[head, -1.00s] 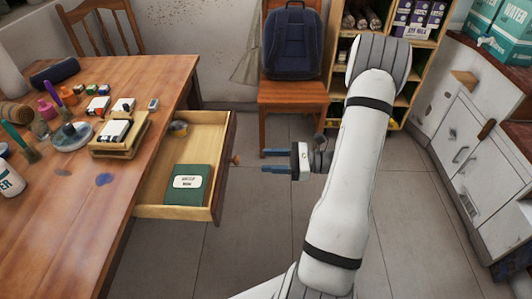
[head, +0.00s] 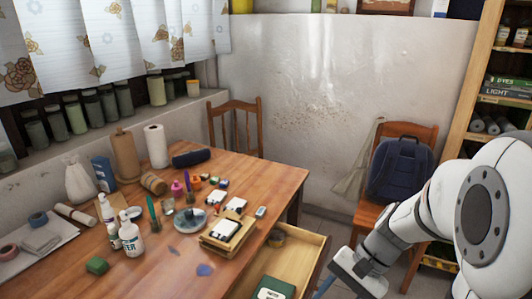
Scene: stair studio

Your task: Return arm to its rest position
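My arm (head: 430,215) reaches in from the right side of the head view. It is bent, with its upper part close to the camera. My gripper (head: 338,280) is low in the picture, beside the right side of the open drawer. One blue finger shows at the bottom edge; the rest is cut off, so I cannot tell how far apart the fingers are. I see nothing held in the visible part.
The open drawer (head: 312,245) holds a green book (head: 274,288). The wooden table (head: 285,177) carries bottles, paints and a stack of boards. A chair with a blue backpack (head: 400,168) stands behind my arm, and a shelf (head: 470,92) is at right.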

